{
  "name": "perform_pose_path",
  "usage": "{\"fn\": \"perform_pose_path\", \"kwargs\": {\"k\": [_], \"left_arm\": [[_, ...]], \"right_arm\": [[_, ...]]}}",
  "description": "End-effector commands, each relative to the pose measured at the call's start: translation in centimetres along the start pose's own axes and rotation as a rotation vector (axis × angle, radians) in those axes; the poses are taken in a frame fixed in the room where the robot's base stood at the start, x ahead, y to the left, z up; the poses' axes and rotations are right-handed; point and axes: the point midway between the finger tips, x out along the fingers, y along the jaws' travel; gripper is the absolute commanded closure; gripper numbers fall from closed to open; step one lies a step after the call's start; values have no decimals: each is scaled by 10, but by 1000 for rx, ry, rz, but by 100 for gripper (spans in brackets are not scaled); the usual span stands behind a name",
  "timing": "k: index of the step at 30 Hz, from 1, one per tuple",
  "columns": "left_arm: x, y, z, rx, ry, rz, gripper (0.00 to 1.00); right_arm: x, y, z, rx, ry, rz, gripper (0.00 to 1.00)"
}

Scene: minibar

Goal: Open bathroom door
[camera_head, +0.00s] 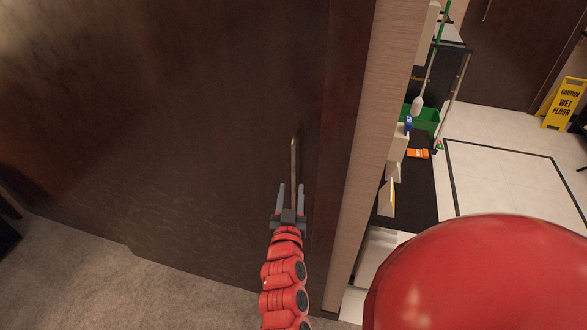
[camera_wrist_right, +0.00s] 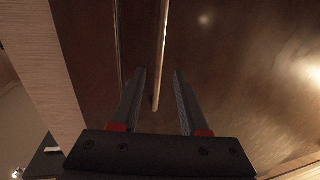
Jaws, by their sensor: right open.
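The bathroom door (camera_head: 200,120) is a large dark brown panel filling the left and middle of the head view. It looks shut. Its handle (camera_head: 293,160) is a thin upright metal bar near the door's right edge. My right gripper (camera_head: 291,187) is open at the lower part of the handle. In the right wrist view the handle (camera_wrist_right: 162,50) runs down between the open fingers of the gripper (camera_wrist_right: 157,85). I cannot tell whether either finger touches it. My left gripper is not in view.
A light wood door frame (camera_head: 372,150) stands right of the door. Beyond it are a cart with a green bin (camera_head: 425,118), a white tiled floor (camera_head: 490,180) and a yellow wet floor sign (camera_head: 565,103). Grey carpet (camera_head: 100,270) lies clear before the door.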

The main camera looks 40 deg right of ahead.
Motion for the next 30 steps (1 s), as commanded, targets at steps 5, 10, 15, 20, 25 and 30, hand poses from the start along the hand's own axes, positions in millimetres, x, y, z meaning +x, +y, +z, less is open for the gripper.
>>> {"fn": "perform_pose_path", "kwargs": {"k": [5,10,15,20,25,30], "left_arm": [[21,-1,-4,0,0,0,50],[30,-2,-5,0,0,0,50],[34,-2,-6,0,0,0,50],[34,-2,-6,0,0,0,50],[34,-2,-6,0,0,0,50],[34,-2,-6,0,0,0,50]], "right_arm": [[32,2,-5,-2,-2,5,56],[57,2,-2,-1,-4,4,56],[71,2,0,1,-2,2,56],[74,1,2,0,-3,1,56],[74,1,2,0,-3,1,56],[74,1,2,0,-3,1,84]]}}
